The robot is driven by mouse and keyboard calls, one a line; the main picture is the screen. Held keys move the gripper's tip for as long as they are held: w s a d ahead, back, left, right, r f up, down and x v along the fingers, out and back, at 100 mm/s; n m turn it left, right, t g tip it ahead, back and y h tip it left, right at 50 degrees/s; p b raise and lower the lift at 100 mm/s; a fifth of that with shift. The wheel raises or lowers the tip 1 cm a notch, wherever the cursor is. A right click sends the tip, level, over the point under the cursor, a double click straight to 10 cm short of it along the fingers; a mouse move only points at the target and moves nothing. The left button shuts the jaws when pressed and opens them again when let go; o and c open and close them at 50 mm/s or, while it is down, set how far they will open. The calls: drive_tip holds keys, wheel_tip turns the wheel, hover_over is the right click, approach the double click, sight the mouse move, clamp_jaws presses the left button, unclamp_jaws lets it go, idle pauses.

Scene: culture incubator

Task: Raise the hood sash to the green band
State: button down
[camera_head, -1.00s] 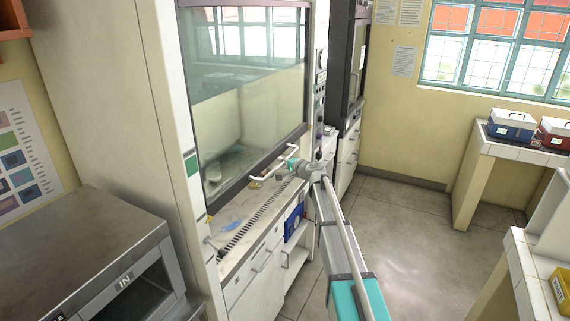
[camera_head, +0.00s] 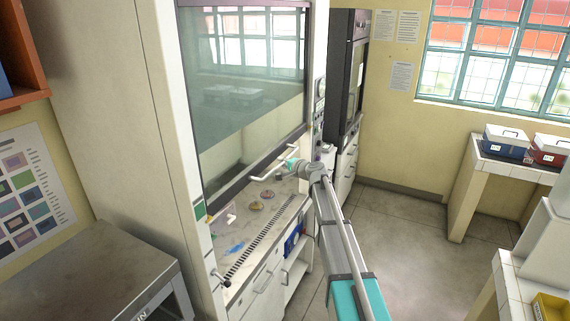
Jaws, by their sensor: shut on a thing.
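The hood sash (camera_head: 250,130) is a large glass pane with a dark frame, partly raised above the hood worktop. A white bar handle (camera_head: 266,168) runs along its lower edge. My gripper (camera_head: 291,163) is at the right part of this handle and shut on it; the fingers are small and partly hidden by the wrist. The green band (camera_head: 199,211) is a small mark on the white left post of the hood. The sash's lower left corner appears about level with the green band; the exact match is hard to tell from this angle.
Small dishes (camera_head: 260,200) and a blue item (camera_head: 235,248) lie on the worktop under the sash. A steel-topped unit (camera_head: 100,275) stands at the lower left. A second dark-framed cabinet (camera_head: 345,90) is behind my arm. Open floor (camera_head: 420,235) lies to the right.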

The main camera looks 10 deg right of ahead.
drive_tip(key=shift+a+r+p, duration=0.1)
drive_tip(key=shift+r+p, duration=1.8)
drive_tip(key=shift+r, duration=0.6)
drive_tip(key=c, duration=0.6)
unclamp_jaws()
drive_tip(key=shift+f, duration=0.1)
drive_tip(key=shift+s, duration=0.1)
